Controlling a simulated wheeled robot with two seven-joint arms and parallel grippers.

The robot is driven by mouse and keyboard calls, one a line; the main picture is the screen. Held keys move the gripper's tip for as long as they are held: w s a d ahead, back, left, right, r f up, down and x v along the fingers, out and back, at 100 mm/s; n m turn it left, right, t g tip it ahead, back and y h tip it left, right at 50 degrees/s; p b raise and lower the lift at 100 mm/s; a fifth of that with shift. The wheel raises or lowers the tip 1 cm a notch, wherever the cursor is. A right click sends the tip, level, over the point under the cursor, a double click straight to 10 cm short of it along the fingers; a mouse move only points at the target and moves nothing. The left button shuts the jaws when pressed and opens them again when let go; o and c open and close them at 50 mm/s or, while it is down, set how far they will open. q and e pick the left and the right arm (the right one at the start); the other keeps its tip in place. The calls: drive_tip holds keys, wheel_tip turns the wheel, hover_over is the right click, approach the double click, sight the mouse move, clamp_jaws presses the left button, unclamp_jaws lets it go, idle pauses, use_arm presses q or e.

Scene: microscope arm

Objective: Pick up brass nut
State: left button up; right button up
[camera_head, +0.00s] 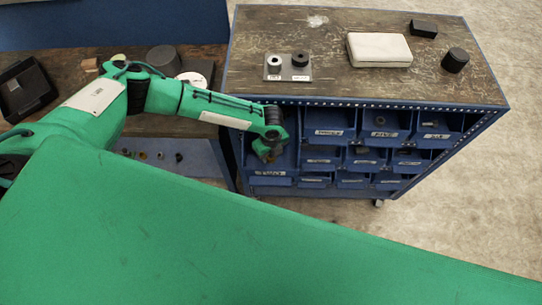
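My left arm reaches across from the left, and its gripper (269,153) is at the front left of the blue bin cabinet (370,102), by the upper left bin. A small brownish patch shows at the gripper's tip, but I cannot tell whether it is a brass nut or part of the gripper. The fingers are too small to tell open from shut. I cannot pick out a brass nut for certain. Several small brownish and dark parts (160,155) sit on a blue surface left of the cabinet. My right gripper is not in view.
On the cabinet top are a grey plate with two small cylinders (287,66), a white case (379,49), a black block (424,28) and a black cylinder (455,60). Labelled bins (380,120) fill its front. A black tray (26,88) lies on the left bench.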

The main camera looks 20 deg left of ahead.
use_arm(q)
drive_tip(key=c, duration=0.7)
drive_tip(key=shift+r, duration=0.1)
